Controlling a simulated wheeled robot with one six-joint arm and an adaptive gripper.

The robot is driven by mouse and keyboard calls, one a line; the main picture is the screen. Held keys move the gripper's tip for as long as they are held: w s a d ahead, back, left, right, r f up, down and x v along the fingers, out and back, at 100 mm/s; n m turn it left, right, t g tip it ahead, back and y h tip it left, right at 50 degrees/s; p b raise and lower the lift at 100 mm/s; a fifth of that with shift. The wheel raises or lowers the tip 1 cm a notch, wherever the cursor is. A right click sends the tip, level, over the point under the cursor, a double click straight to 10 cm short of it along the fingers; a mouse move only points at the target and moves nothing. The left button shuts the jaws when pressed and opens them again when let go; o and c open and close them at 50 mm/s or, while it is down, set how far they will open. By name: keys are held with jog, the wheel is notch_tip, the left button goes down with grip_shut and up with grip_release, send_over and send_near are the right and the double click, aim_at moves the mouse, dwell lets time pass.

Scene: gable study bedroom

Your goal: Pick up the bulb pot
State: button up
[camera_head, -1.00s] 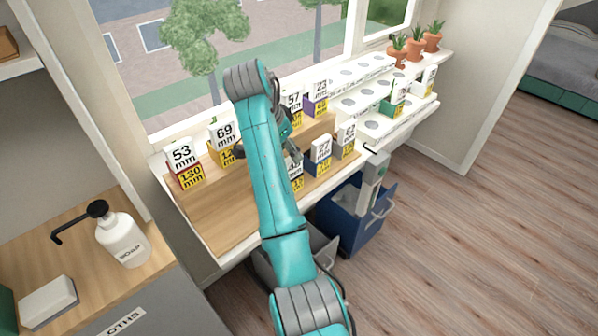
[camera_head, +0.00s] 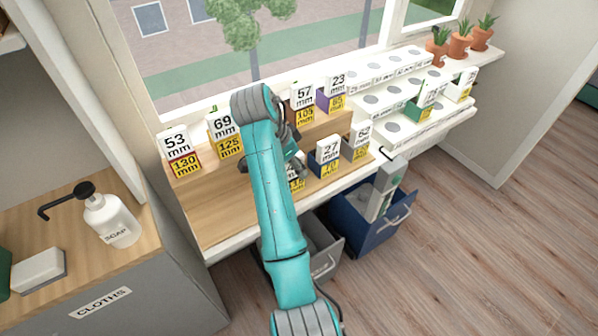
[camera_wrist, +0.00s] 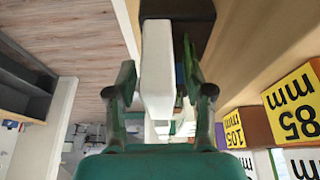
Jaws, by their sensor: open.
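Three terracotta pots with spiky green plants stand at the right end of the window ledge: a left pot (camera_head: 437,47), a middle pot (camera_head: 459,46) and a right pot (camera_head: 482,39). I cannot tell which one is the bulb pot. My gripper (camera_wrist: 160,82) is open, far to the left of the pots, low over the wooden stepped stand. In the wrist view a white block (camera_wrist: 157,60) shows between the fingers; I cannot tell whether they touch it. No pot shows clearly in the wrist view.
Several number-labelled boxes stand on the wooden stand (camera_head: 215,205), including the 53 mm box (camera_head: 176,146) and 27 mm box (camera_head: 326,152). White tiered racks (camera_head: 385,99) lie below the pots. A soap bottle (camera_head: 112,222) stands left.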

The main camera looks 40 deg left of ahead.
grip_shut()
dwell(0.4)
